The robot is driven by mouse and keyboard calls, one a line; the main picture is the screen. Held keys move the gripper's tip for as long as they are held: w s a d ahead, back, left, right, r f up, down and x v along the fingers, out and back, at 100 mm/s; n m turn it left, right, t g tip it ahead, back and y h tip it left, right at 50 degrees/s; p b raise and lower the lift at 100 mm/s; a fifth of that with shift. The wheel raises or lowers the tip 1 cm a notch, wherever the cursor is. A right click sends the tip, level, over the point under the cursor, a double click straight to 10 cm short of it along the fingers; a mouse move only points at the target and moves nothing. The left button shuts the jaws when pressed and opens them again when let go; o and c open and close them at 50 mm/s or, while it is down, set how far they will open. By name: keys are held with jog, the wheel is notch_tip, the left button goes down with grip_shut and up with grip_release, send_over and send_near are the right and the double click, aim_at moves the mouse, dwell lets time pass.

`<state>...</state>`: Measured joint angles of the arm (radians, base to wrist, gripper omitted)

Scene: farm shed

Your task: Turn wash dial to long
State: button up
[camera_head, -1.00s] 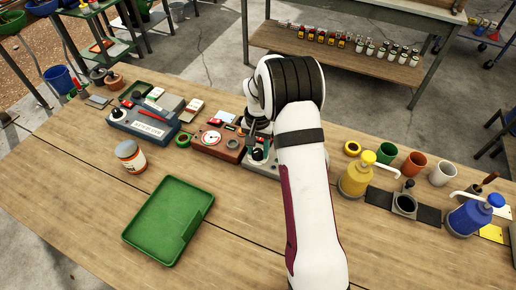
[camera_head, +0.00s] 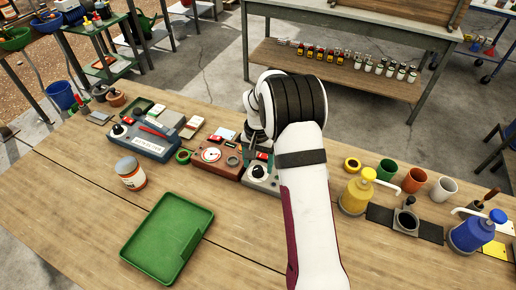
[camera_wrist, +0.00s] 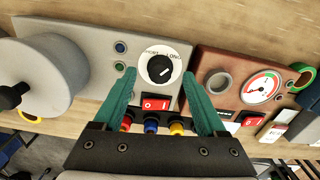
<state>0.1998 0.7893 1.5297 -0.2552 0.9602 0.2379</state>
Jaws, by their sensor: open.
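The wash dial (camera_wrist: 160,68) is a black round knob with a white mark, on a white disc lettered SHORT at left and LONG at right in the wrist view. The mark slants to the lower right of the knob, short of the LONG lettering. The dial sits on a grey control box (camera_wrist: 97,42); it also shows in the head view (camera_head: 259,171). My gripper (camera_wrist: 159,74) has teal fingers, open, one on each side of the dial with visible gaps to the knob. Whether the tips touch the panel I cannot tell. In the head view my arm partly covers the box.
A red rocker switch (camera_wrist: 156,104) and coloured posts (camera_wrist: 151,126) lie near the fingers. A brown gauge box (camera_wrist: 233,68) stands beside the grey box, and a grey drum (camera_wrist: 42,80) at its other side. A green tray (camera_head: 126,251) and jar (camera_head: 131,173) stand farther off.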

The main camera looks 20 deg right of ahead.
aim_at(258, 169)
notch_tip(258, 169, up, 14)
jog(key=shift+r, duration=0.2)
